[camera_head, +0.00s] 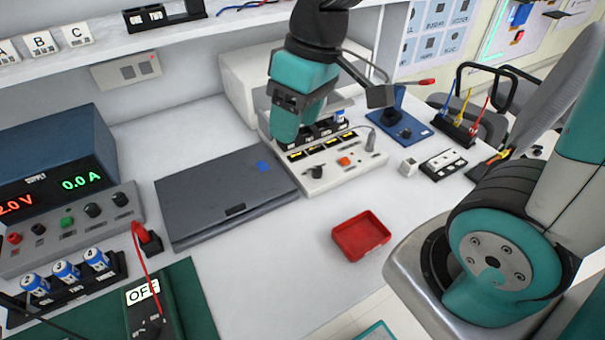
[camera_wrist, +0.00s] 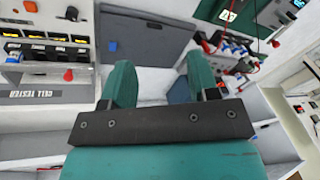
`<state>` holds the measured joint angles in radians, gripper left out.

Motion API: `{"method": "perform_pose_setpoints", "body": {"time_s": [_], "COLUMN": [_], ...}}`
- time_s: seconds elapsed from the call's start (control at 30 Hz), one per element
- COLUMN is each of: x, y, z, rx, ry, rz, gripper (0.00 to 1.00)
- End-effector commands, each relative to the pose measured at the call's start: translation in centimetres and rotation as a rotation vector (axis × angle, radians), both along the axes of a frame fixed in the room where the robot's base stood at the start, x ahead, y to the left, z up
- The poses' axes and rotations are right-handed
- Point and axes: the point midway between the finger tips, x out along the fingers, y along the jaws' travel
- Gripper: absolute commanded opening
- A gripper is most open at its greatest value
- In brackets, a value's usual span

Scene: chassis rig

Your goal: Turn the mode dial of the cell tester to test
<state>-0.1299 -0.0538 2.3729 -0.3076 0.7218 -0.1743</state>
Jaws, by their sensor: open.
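The cell tester (camera_head: 335,178) is a white box with several small yellow-lit displays, an orange button (camera_head: 344,161) and a black dial (camera_head: 317,171) on its front left. The dial also shows in the wrist view (camera_wrist: 72,13) at the upper left; its setting is too small to read. My gripper (camera_head: 287,128) is above the rear left of the tester, apart from the dial. In the wrist view my gripper (camera_wrist: 161,85) has its two teal fingers wide apart with nothing between them. My arm and gripper hide part of the tester's back.
A closed grey laptop-like case (camera_head: 225,198) lies left of the tester. A red tray (camera_head: 361,235) lies in front. The supply unit (camera_head: 55,180) stands far left. Bare table lies around the tray.

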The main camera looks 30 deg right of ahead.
Motion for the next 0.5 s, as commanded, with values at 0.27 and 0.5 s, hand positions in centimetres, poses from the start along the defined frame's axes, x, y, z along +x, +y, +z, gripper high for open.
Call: {"method": "perform_pose_setpoints", "body": {"time_s": [0.27,0.5], "x": [10.9,12.8], "y": [-10.0,-12.9], "z": [-8.3,-11.3], "rx": [-0.186,-0.235], "ry": [0.044,0.063], "rz": [-0.113,-0.132], "gripper": [0.55,0.55]}}
